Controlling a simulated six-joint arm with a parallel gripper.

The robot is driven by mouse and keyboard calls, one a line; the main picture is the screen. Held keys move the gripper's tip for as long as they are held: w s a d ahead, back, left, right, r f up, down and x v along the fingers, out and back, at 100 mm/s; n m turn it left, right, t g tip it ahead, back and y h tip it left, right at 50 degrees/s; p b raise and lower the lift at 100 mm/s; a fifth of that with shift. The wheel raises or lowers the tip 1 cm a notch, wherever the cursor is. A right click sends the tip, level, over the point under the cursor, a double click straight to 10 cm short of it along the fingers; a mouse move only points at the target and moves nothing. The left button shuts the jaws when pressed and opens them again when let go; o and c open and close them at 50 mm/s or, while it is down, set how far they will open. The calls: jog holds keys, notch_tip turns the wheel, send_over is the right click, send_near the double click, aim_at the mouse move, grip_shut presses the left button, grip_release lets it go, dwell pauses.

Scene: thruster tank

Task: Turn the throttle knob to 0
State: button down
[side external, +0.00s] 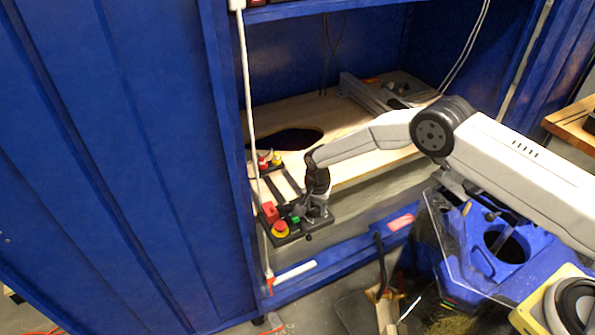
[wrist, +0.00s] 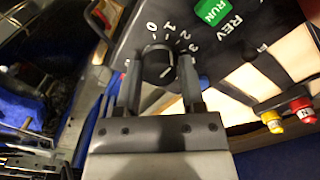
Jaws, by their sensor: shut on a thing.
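The black throttle knob (wrist: 158,62) sits on a dark control panel (wrist: 262,20) in the wrist view. White numerals 0, 1, 2 and 3 curve around its far side. A short pale line shows on the knob's face, but I cannot tell for certain which numeral it points at. My gripper (wrist: 159,66) has one finger on each side of the knob and is shut on it. In the side view, my gripper (side external: 318,207) is at the right part of the panel (side external: 290,238), and the knob is hidden there.
A green RUN button (wrist: 212,11) and the REV label are beside the knob. A pale board (side external: 350,160) with a dark opening lies behind, inside the blue cabinet (side external: 140,140).

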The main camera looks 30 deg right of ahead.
aim_at(316, 208)
jog(key=n, duration=0.5)
jog(key=shift+n, duration=2.5)
jog(key=shift+c, duration=1)
grip_release()
jog(key=shift+r, duration=0.1)
jog(key=shift+r, duration=3.8)
